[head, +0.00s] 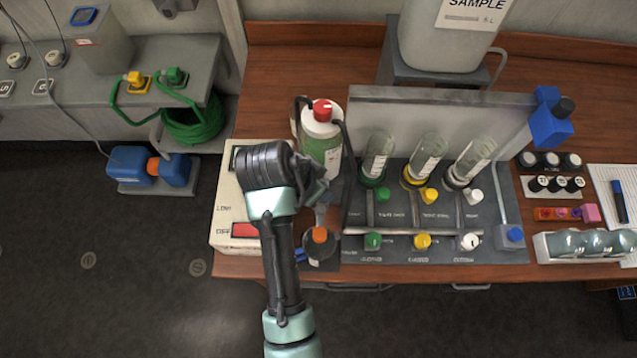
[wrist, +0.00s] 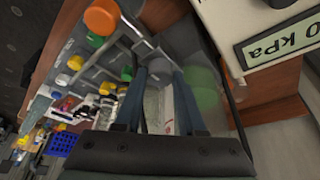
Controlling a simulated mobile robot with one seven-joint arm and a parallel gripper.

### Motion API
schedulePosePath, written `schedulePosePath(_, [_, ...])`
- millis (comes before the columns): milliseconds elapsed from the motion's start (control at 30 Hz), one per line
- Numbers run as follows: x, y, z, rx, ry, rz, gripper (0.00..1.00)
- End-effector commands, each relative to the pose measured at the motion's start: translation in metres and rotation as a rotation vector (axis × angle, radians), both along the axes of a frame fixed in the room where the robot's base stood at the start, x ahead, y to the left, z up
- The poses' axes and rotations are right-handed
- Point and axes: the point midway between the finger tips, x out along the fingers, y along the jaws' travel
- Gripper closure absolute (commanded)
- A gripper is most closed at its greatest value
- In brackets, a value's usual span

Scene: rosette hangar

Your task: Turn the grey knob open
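On the dark panel are two rows of knobs: green, yellow and a pale grey-white column. The upper pale knob (head: 473,196) and the lower pale knob (head: 470,241) are at the right of the rows; I cannot tell which is the grey one. A dark knob (head: 564,107) also sits on a blue block at the back right. My gripper (head: 318,183) is left of the panel, well apart from these knobs. In the wrist view my gripper (wrist: 158,75) has its two fingers apart, with no object clearly held between them.
A green bottle with a red cap (head: 322,112) stands behind my gripper, and an orange knob (head: 320,235) is in front of it. Glass vessels (head: 428,155) stand along the panel. A cream box with a red switch (head: 245,230) is to the left. Vials (head: 555,184) are far right.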

Motion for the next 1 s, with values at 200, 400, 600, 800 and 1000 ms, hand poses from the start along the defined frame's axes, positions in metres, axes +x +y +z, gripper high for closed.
schedulePosePath(200, [0.0000,0.0000,0.0005,0.000,0.000,0.000,1.00])
schedulePosePath(400, [-0.0001,-0.0003,0.0015,0.000,0.000,0.017,1.00])
schedulePosePath(600, [-0.0008,-0.0014,0.0032,-0.001,0.000,0.094,1.00])
schedulePosePath(800, [-0.0015,-0.0027,0.0048,-0.001,0.001,0.241,1.00])
schedulePosePath(1000, [-0.0017,-0.0034,0.0052,0.000,0.000,0.429,1.00])
